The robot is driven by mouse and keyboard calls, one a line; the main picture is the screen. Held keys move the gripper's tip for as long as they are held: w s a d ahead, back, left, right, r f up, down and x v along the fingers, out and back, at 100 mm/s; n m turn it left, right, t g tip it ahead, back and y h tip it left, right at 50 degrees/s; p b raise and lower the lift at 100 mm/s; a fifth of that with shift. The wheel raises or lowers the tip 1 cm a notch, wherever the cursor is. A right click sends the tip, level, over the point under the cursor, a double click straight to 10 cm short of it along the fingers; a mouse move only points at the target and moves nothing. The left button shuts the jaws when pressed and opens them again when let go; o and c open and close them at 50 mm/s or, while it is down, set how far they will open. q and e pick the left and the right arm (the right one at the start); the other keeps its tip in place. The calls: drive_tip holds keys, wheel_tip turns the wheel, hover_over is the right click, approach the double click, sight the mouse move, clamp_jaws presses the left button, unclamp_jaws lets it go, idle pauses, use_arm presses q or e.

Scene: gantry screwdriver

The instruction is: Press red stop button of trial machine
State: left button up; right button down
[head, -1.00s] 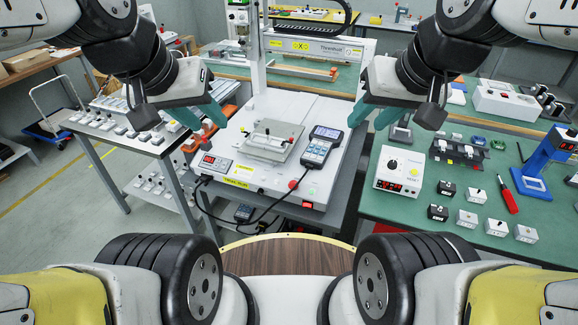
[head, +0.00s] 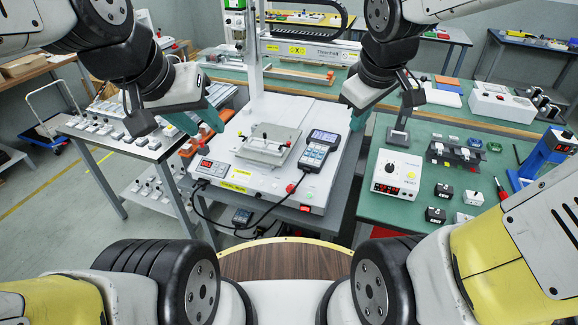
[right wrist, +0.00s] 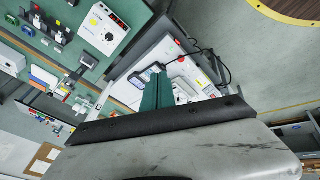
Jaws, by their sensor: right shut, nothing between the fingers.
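The trial machine (head: 262,189) is a white bench unit with a yellow label on its front. A round red button (head: 290,188) sits near its front right corner, and it also shows in the right wrist view (right wrist: 181,59). A red switch (head: 305,208) is on the front face below it. My right gripper (head: 356,122) is shut and empty above the machine's right side, behind and right of the red button, apart from it. Its green fingers are together in the right wrist view (right wrist: 157,93). My left gripper (head: 200,122) is open and empty over the machine's left edge.
A handheld pendant (head: 316,150) with a black cable lies on the machine beside a metal fixture (head: 268,145). The green bench (head: 390,215) on the right holds a white controller (head: 398,175) and several small boxes.

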sight(291, 188)
drive_tip(key=w+a+f+n+h, duration=0.2)
drive_tip(key=w+a+f+n, duration=0.4)
drive_tip(key=w+f+n, duration=0.6)
drive_tip(key=w+a+f+n, duration=0.3)
drive_tip(key=a+f+n, duration=0.6)
drive_tip(key=f+n, duration=0.3)
drive_tip(key=shift+w+a+f+g, duration=0.2)
drive_tip(key=shift+f+g, duration=0.2)
drive_tip(key=shift+f, duration=0.3)
drive_tip(key=x, duration=1.4)
drive_tip(key=shift+s+a+f, duration=0.1)
drive_tip(key=shift+a, duration=0.15)
